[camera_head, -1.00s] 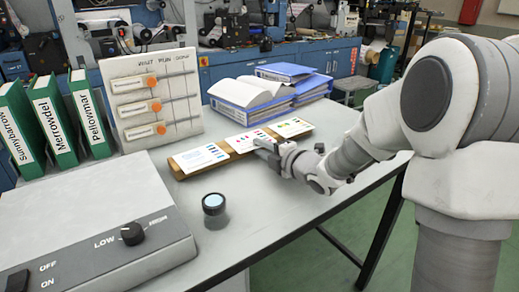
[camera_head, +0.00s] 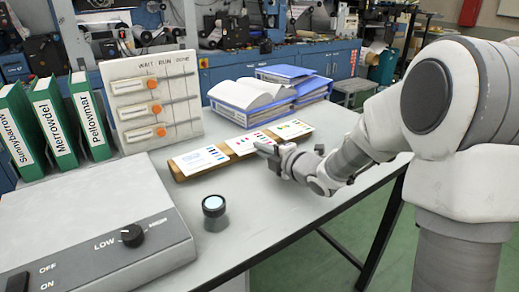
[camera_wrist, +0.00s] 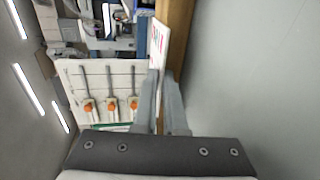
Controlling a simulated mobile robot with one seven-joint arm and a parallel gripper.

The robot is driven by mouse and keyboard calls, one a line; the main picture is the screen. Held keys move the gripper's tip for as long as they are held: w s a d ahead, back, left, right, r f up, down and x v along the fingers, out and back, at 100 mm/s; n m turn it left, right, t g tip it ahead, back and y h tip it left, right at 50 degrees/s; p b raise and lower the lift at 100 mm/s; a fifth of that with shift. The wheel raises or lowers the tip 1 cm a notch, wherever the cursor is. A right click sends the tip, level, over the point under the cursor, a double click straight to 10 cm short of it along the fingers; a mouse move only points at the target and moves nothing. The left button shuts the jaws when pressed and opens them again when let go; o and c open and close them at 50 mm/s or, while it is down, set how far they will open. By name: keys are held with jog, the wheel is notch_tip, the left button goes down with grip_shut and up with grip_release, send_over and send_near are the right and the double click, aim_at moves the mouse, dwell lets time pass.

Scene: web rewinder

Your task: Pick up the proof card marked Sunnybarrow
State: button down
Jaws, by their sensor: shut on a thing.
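Three white proof cards lie in a row on a wooden strip (camera_head: 178,176): a left card (camera_head: 199,158), a middle card (camera_head: 244,143) and a right card (camera_head: 291,128). Their print is too small to read, so I cannot tell which is marked Sunnybarrow. My gripper (camera_head: 262,147) is at the near edge of the middle card. In the wrist view my gripper (camera_wrist: 161,82) is shut on a white card (camera_wrist: 158,45), seen nearly edge-on beside the wooden strip (camera_wrist: 178,40). The fingers hide part of the card's edge.
Green binders labelled Sunnybarrow (camera_head: 17,132), Merrordel (camera_head: 53,122) and a third name stand at the left. A board with orange sliders (camera_head: 152,98), blue binders (camera_head: 270,95), a small black-rimmed loupe (camera_head: 214,206) and a grey control box (camera_head: 95,225) are nearby. The front right of the table is clear.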

jog(key=shift+r+p, duration=0.8)
jog(key=shift+r, duration=0.4)
jog(key=shift+f, duration=0.1)
jog(key=r+p+v, duration=0.2)
jog(key=p+v, duration=0.1)
jog(key=v, duration=1.1)
jog(key=shift+r+p, duration=0.2)
jog(key=shift+p, duration=0.15)
jog(key=shift+s+d, duration=0.1)
jog(key=shift+s, duration=0.05)
